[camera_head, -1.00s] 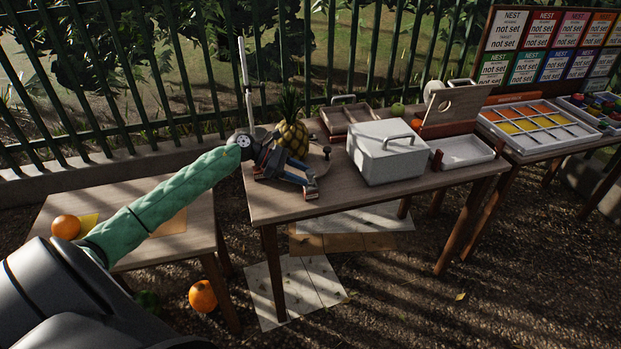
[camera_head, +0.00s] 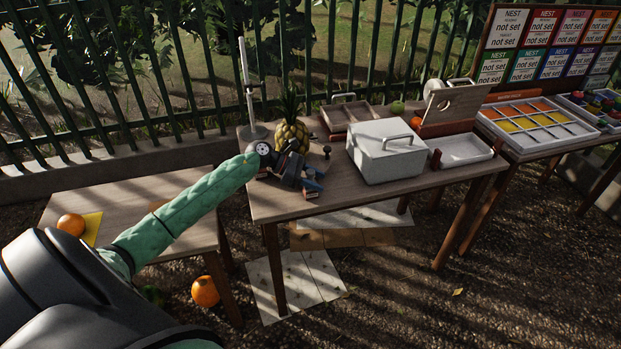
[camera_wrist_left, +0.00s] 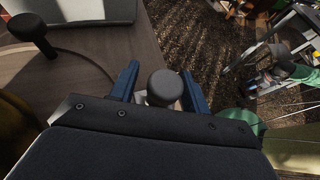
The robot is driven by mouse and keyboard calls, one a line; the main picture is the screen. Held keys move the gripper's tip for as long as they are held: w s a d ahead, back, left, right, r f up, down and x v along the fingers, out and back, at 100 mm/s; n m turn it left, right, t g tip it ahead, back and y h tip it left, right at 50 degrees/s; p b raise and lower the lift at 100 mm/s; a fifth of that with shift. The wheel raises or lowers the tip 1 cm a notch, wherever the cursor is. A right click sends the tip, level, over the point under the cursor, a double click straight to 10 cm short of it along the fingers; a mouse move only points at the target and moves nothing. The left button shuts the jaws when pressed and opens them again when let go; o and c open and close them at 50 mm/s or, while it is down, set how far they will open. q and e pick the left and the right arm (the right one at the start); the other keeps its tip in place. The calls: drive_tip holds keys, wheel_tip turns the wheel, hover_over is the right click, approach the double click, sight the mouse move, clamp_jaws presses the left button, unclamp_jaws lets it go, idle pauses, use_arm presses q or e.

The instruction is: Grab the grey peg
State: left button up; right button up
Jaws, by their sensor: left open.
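A grey peg (camera_wrist_left: 165,86) with a round knob top shows in the left wrist view, between the two blue fingers of my left gripper (camera_wrist_left: 160,88). The fingers stand apart, with gaps to the knob on both sides. In the head view my left gripper (camera_head: 314,183) is low over the front left part of the middle table (camera_head: 400,186); I cannot pick out this peg there. A second, darker peg (camera_head: 327,151) stands behind the gripper and also shows in the left wrist view (camera_wrist_left: 32,31). My right gripper (camera_wrist_left: 268,78) seems to show small and unclear at the wrist view's right.
A pineapple (camera_head: 291,135) and a pole stand (camera_head: 250,90) are close behind the left wrist. A white lidded box (camera_head: 386,155) stands right of the gripper. A brown tray (camera_head: 347,113) lies behind it. An orange (camera_head: 71,224) is on the left table.

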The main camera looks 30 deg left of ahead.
use_arm(q)
clamp_jaws()
idle(0.3)
